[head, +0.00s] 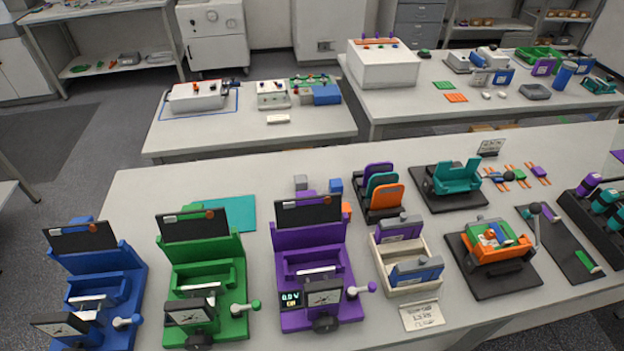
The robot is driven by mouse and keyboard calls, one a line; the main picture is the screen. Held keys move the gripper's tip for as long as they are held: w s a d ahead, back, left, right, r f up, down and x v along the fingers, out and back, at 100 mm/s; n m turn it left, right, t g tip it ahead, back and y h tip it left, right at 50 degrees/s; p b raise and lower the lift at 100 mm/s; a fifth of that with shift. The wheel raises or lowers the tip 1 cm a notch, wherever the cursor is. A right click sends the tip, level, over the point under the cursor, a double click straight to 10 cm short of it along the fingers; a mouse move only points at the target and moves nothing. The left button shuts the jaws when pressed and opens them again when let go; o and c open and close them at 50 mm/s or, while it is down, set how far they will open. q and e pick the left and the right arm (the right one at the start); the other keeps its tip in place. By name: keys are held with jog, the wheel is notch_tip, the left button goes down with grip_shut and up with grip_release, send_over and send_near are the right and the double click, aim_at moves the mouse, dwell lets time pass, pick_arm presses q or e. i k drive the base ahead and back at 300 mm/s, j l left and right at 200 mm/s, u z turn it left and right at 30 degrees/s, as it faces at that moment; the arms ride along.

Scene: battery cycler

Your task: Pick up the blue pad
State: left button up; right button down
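No item is plainly a lone blue pad. A flat teal mat (232,211) lies behind the green station. Neither of my grippers is in view.
Blue (97,285), green (205,275) and purple (312,260) stations line the near table's front left. A black rack (376,208) holds purple, teal and orange upright panels. Teal (455,180) and orange (494,250) fixtures stand at right. Bare tabletop shows at the back left.

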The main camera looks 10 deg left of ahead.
aim_at(335, 185)
jog(key=k+l+u, duration=0.15)
jog(key=u, duration=0.3)
jog(key=k+l+u, duration=0.2)
jog(key=u, duration=0.3)
